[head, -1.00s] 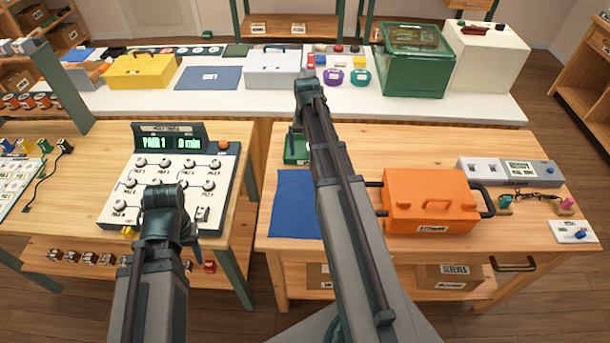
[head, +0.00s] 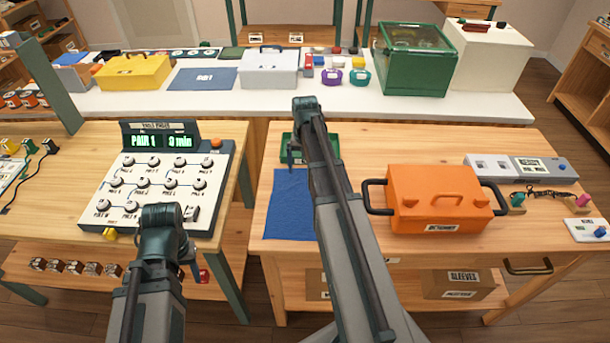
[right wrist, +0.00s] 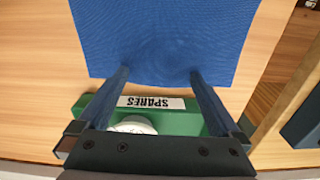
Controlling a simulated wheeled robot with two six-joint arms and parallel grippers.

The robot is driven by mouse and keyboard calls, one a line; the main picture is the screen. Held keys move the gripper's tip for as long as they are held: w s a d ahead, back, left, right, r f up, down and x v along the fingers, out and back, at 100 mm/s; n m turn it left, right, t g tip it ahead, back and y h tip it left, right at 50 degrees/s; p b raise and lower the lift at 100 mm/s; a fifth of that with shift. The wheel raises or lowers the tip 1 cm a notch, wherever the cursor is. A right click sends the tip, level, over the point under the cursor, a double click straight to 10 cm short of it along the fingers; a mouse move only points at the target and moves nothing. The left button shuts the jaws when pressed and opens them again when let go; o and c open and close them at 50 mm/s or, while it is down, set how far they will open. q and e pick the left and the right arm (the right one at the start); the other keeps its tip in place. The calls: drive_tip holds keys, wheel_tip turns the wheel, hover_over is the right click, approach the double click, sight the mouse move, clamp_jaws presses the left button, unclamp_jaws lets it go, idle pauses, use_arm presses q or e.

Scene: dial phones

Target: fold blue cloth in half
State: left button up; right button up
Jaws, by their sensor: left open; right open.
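The blue cloth (head: 291,205) lies flat and unfolded at the left of the right-hand wooden table. My right forearm hides part of its right side in the head view. The cloth (right wrist: 165,35) fills the top middle of the right wrist view. My right gripper (right wrist: 158,74) is open and empty, with its two fingertips over the cloth's edge nearest the green tray. I cannot tell whether they touch the cloth. My left gripper (head: 190,262) is by the front edge of the left table, largely hidden behind its own wrist, and holds nothing I can see.
A green tray (right wrist: 180,122) labelled SPARES sits beside the cloth, under my right gripper. An orange case (head: 440,198) stands to the cloth's right. A dial panel (head: 160,185) is on the left table. Another blue sheet (head: 203,85), with a label, lies on the white back table.

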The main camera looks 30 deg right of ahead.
drive_tip(key=shift+c, duration=0.2)
clamp_jaws()
idle(0.7)
